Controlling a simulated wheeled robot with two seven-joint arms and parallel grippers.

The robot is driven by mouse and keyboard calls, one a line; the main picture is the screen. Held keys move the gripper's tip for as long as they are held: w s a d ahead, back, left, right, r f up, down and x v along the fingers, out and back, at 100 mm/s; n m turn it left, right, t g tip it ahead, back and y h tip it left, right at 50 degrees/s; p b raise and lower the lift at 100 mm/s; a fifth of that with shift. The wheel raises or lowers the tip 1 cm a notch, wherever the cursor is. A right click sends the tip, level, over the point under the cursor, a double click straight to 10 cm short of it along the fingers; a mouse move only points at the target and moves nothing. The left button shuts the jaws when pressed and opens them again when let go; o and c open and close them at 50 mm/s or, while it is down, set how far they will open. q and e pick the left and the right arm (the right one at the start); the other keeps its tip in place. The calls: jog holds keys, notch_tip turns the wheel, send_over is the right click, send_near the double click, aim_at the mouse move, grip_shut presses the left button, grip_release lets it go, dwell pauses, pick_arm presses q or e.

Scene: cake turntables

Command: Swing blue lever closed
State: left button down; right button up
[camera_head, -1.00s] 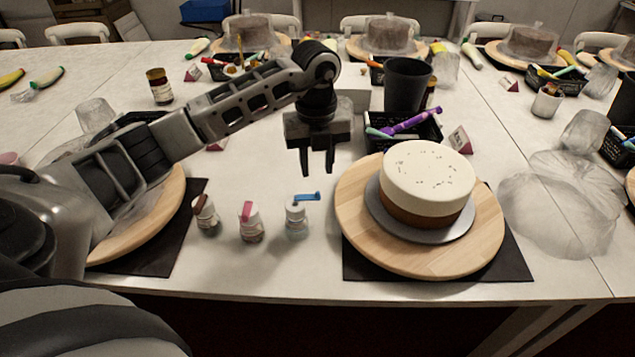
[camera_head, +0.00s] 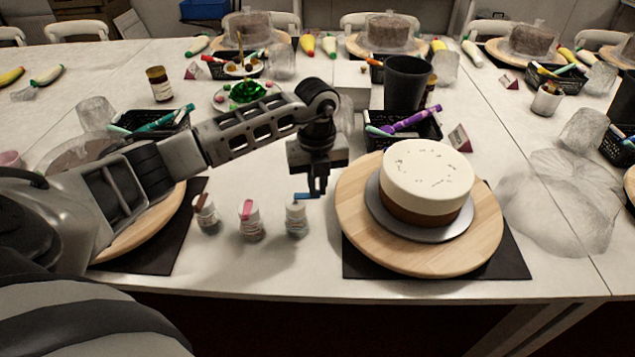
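Three small bottles with flip levers stand in a row at the front of the table. The blue lever (camera_head: 302,197) sits on top of the right-hand bottle (camera_head: 297,220) and sticks out to the right. The middle bottle (camera_head: 251,226) has a pink lever (camera_head: 246,209), and the left one (camera_head: 208,218) a brown lever (camera_head: 200,203). My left gripper (camera_head: 318,193) points down with its fingers together, at the free right end of the blue lever. I cannot tell whether it touches. My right gripper is not in view.
A cake (camera_head: 427,184) on a wooden turntable (camera_head: 358,236) stands close to the right. A black cup (camera_head: 406,84) and a black basket (camera_head: 432,131) are behind it. My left arm partly covers another turntable (camera_head: 140,232) at the left.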

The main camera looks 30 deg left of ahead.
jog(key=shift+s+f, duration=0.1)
pick_arm(q)
jog(key=shift+s+d+m, duration=0.2)
jog(key=shift+s+m, duration=0.15)
jog(key=shift+m, duration=0.65)
jog(key=s+m+b, duration=0.1)
jog(key=m+b, duration=0.1)
jog(key=m, duration=0.3)
jog(key=s+m+b, duration=0.2)
jog(key=m, duration=0.3)
jog(key=s+a+m+b, duration=0.1)
jog(key=s+m+b, duration=0.1)
jog(key=m, duration=0.3)
jog(key=shift+s+b, duration=0.2)
jog(key=shift+b, duration=0.1)
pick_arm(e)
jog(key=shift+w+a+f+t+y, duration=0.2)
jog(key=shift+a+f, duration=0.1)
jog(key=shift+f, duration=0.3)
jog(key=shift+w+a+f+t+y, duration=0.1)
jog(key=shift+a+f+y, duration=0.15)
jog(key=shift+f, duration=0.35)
pick_arm(q)
jog(key=shift+s+a+m, duration=0.1)
jog(key=shift+a+m, duration=0.1)
jog(key=shift+m, duration=0.3)
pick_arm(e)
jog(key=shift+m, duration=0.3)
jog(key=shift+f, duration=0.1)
